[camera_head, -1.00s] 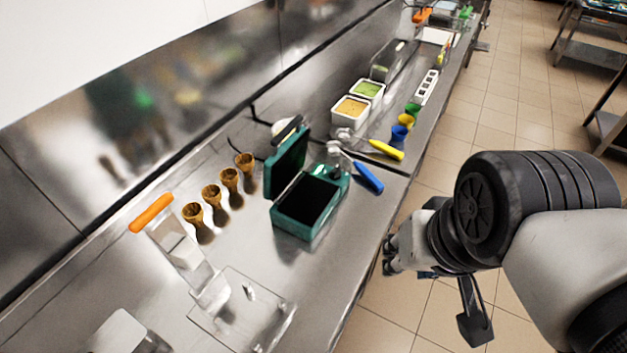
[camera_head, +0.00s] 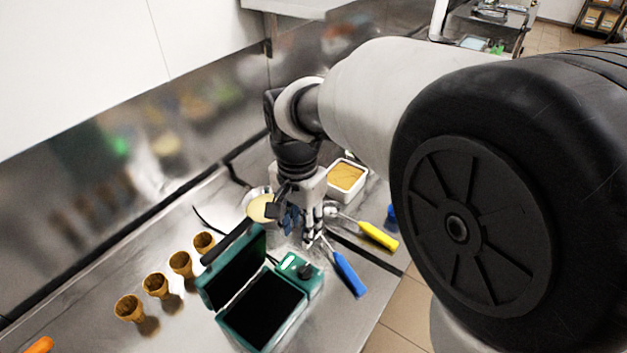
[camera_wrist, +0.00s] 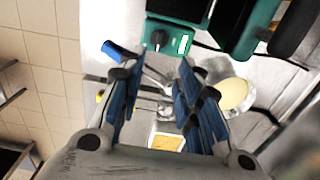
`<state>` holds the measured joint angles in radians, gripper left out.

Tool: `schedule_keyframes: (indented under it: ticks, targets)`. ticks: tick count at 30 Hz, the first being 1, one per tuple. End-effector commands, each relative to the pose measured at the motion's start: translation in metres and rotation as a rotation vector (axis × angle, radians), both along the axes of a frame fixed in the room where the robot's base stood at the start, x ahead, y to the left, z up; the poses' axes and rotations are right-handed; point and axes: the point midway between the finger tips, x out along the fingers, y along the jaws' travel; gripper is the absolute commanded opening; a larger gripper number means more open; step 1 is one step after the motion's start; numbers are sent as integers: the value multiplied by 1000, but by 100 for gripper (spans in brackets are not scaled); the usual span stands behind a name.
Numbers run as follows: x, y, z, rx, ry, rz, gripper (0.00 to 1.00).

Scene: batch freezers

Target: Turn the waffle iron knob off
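The green waffle iron (camera_head: 262,312) stands on the steel counter with its lid open. Its dark knob (camera_head: 305,271) sits on a green control box at the iron's right side. In the wrist view the knob (camera_wrist: 158,38) is at the top, ahead of my fingertips, beside a small white-green panel (camera_wrist: 183,44). My gripper (camera_head: 308,238) is above the counter, just behind the control box. In the wrist view my gripper (camera_wrist: 153,75) has its blue-padded fingers spread apart, with nothing between them. The fingers do not appear to touch the knob.
A blue-handled scoop (camera_head: 349,275) and a yellow-handled scoop (camera_head: 379,236) lie right of the iron. Several waffle cones (camera_head: 181,264) stand to its left. A white tub of orange food (camera_head: 347,178) and a pale round bowl (camera_wrist: 232,93) are near my gripper.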

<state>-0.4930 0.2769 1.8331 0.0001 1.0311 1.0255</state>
Motion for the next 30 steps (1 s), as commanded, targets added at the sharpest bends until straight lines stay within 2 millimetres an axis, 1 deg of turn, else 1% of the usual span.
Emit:
schedule_keyframes:
  ticks: [1, 9, 15, 18, 21, 24, 30]
  targets:
    - [-1, -1, -15, -3, 5, 0, 32]
    - [-1, -1, -75, -3, 5, 0, 32]
    - [-1, -1, -116, -2, 4, 1, 32]
    - [0, -1, -132, -2, 3, 1, 32]
    - [0, -1, -142, -1, 2, 1, 32]
    - [0, -1, -149, 0, 1, 1, 32]
    - [0, -1, -152, -1, 1, 1, 32]
